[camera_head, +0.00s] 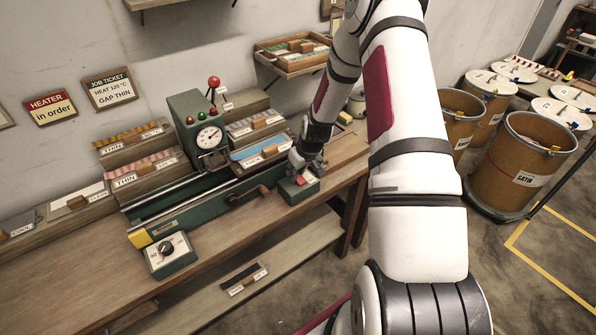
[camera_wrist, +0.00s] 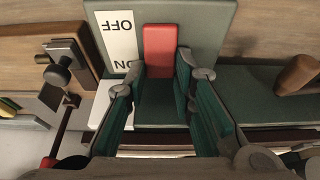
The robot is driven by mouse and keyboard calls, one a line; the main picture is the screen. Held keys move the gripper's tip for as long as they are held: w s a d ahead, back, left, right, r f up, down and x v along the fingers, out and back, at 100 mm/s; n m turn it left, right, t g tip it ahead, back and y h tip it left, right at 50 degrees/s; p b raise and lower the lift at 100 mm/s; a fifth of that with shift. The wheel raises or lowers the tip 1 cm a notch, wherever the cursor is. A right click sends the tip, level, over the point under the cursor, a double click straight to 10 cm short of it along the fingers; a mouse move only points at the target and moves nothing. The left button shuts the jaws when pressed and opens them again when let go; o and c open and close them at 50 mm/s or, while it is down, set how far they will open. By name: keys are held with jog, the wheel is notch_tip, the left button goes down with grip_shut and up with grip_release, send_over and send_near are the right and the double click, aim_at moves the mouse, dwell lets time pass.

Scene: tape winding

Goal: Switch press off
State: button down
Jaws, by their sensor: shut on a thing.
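The green switch box (camera_head: 298,190) sits at the right end of the bench, in front of the green press (camera_head: 197,128). It also shows in the wrist view (camera_wrist: 210,22). Its red switch piece (camera_wrist: 160,47) stands beside a white label (camera_wrist: 115,42) reading OFF and ON, upside down in this view. The red spans beside both words, so I cannot tell its setting. My gripper (camera_wrist: 160,72) is shut on the red switch piece, one finger on each side. In the head view my gripper (camera_head: 304,165) hides part of the box.
A crank handle (camera_head: 248,195) lies left of the switch box. A control box with a black knob (camera_head: 170,252) stands at the bench's front left. Trays of strips (camera_head: 262,150) sit behind. Brown drums (camera_head: 520,165) stand on the floor at right.

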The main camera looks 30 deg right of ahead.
jog(key=c, duration=1.4)
grip_release()
jog(key=shift+o, duration=0.2)
jog(key=v, duration=1.2)
jog(key=shift+r, duration=0.1)
